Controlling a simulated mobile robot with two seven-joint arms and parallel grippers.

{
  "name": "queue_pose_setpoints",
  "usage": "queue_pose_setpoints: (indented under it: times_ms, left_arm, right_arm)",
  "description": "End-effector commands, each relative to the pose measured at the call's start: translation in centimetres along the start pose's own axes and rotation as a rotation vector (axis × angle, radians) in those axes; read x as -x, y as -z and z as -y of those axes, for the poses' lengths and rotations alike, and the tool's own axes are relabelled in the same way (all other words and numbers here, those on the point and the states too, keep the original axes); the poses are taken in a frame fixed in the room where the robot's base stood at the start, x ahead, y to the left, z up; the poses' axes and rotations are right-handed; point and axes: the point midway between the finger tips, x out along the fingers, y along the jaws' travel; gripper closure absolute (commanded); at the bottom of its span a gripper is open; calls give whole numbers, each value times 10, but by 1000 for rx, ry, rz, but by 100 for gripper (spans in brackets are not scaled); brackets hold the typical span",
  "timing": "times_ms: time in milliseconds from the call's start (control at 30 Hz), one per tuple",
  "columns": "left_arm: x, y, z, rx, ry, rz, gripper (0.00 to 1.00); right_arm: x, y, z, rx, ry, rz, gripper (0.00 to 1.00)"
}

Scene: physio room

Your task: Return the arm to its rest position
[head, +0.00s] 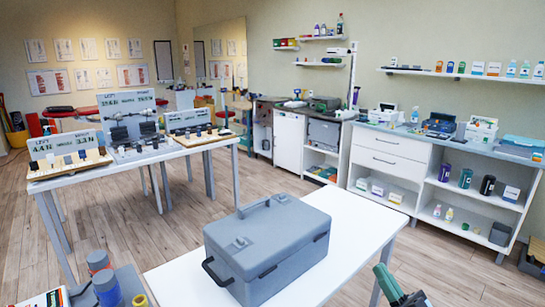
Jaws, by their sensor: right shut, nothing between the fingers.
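My right gripper (386,277) shows at the bottom edge, right of centre, as a green and black shape partly cut off by the frame. It is shut and empty. It is beside the right edge of the white table (352,226), apart from the grey case. My left gripper is not in view.
A closed grey case (267,247) with handles stands on the white table in front. A display table (150,152) is at left; a white cabinet (390,165) lines the right wall. Wooden floor (120,220) lies clear between.

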Motion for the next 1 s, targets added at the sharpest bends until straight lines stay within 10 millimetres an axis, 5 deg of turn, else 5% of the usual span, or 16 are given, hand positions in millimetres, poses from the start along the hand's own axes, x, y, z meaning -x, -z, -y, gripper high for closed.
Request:
queue_pose_setpoints:
  times_ms: [267,500,800,1000]
  left_arm:
    - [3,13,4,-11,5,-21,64]
    - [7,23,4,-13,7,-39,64]
    - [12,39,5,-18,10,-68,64]
    - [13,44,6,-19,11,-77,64]
  right_arm:
    - [94,-68,32,12,-208,297,100]
    - [207,-111,80,35,-360,648,100]
    - [352,-119,159,38,-452,1108,100]
    - [410,-108,195,28,-457,1303,100]
